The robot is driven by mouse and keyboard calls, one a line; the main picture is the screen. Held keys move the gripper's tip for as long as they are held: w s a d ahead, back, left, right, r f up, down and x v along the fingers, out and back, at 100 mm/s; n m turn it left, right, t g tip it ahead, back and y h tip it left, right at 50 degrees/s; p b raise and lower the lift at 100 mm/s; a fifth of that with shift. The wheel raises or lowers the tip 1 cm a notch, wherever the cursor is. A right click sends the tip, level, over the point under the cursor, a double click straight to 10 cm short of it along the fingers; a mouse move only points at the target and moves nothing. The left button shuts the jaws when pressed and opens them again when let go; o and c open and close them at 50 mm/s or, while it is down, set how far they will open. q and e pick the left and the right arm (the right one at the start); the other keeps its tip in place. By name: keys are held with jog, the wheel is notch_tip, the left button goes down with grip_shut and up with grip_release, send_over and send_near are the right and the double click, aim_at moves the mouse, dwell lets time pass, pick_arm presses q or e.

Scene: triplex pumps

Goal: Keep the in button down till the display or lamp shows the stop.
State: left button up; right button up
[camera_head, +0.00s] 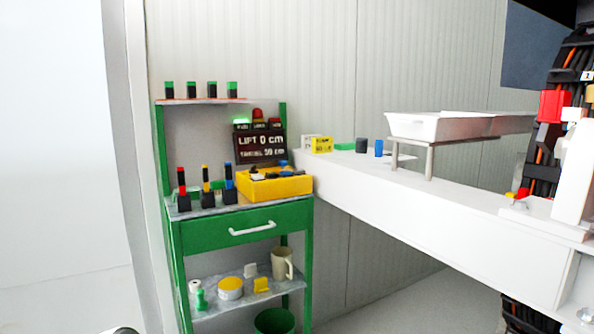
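A dark display (261,147) stands at the back of the green workbench and reads "LIFT 0 cm", with a smaller line under it that looks like a target of about 30 cm. On top of it are lamps: a bright green lamp (242,122) at the left and darker red lamps (258,114) beside it. I cannot pick out a button marked "in" in this view. Neither of my grippers can be made out. A small grey rounded part shows at the bottom left edge, too cropped to identify.
The green workbench (245,219) holds a yellow tray (272,188) of tools and upright red, yellow and blue-topped pieces. A long white beam (430,205) runs right, carrying a white tray (420,127) on legs. A cable bundle stands at the far right. Grey floor lies below the beam.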

pick_arm(q)
grip_shut()
dwell(0.3)
dwell(1.4)
